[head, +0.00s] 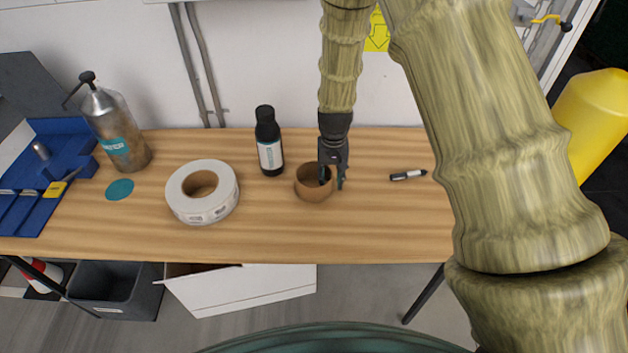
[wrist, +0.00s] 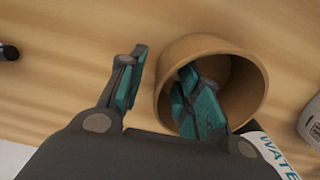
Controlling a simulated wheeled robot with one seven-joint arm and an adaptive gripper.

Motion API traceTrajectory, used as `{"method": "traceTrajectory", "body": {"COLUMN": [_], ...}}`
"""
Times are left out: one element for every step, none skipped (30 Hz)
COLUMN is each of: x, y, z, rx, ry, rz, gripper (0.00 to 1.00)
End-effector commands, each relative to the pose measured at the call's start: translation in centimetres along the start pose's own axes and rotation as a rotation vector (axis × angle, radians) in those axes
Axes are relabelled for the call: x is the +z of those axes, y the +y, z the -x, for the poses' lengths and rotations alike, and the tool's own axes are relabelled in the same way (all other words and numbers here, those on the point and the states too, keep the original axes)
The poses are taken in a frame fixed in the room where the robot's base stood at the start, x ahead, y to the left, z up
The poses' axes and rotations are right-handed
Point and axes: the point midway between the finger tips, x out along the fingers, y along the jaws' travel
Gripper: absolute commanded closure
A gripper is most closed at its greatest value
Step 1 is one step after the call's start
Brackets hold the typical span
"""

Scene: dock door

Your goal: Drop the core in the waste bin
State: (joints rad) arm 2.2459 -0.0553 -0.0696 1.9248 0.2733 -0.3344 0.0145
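The core (head: 312,190) is a short brown cardboard ring standing on the wooden table; it also shows in the wrist view (wrist: 250,95). My gripper (head: 333,180) is down at its right side in the head view. In the wrist view my gripper (wrist: 162,88) is open, with one finger inside the core's hollow and the other outside, left of its wall. A gap shows between the outer finger and the wall. A dark grey open bin (head: 115,290) stands on the floor below the table's left part; I cannot tell whether it is the waste bin.
A black bottle (head: 269,145) stands close behind and left of the core. A white label roll (head: 203,193), a metal spray bottle (head: 118,135) and a blue tray (head: 50,170) are further left. A marker (head: 408,175) lies right. A white box (head: 240,285) is below the table.

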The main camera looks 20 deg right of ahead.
Motion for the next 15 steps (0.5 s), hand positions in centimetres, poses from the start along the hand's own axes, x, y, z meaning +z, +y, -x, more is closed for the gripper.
{"method": "traceTrajectory", "body": {"x": [-0.02, -0.02, -0.02, -0.02, -0.02, -0.01, -0.01, -0.01, -0.01, -0.01, 0.0, 0.0, 0.0, 0.0, 0.0], "y": [-0.01, -0.01, -0.01, 0.0, 0.0, 0.0, 0.0, 0.0, 0.0, 0.01, 0.01, 0.01, 0.01, 0.01, 0.01], "z": [-0.06, -0.07, -0.08, -0.08, -0.07, -0.07, -0.07, -0.07, -0.07, -0.07, -0.07, -0.06, -0.06, -0.06, -0.06], "rx": [0.0, 0.0, 0.0, 0.0, 0.0, 0.0, 0.0, 0.0, 0.0, 0.0, 0.0, 0.0, 0.0, 0.0, 0.0], "ry": [0.0, 0.0, 0.0, 0.0, 0.0, 0.0, 0.0, 0.0, 0.0, 0.0, 0.0, 0.0, 0.0, 0.0, 0.0], "rz": [0.0, 0.0, 0.0, 0.0, 0.0, 0.0, 0.0, 0.0, 0.0, 0.0, 0.0, 0.0, 0.0, 0.0, 0.0], "gripper": [0.66, 0.66, 0.66, 0.66, 0.66, 0.66, 0.66, 0.72, 0.79, 0.85, 0.9, 0.97, 1.0, 1.0, 1.0]}}
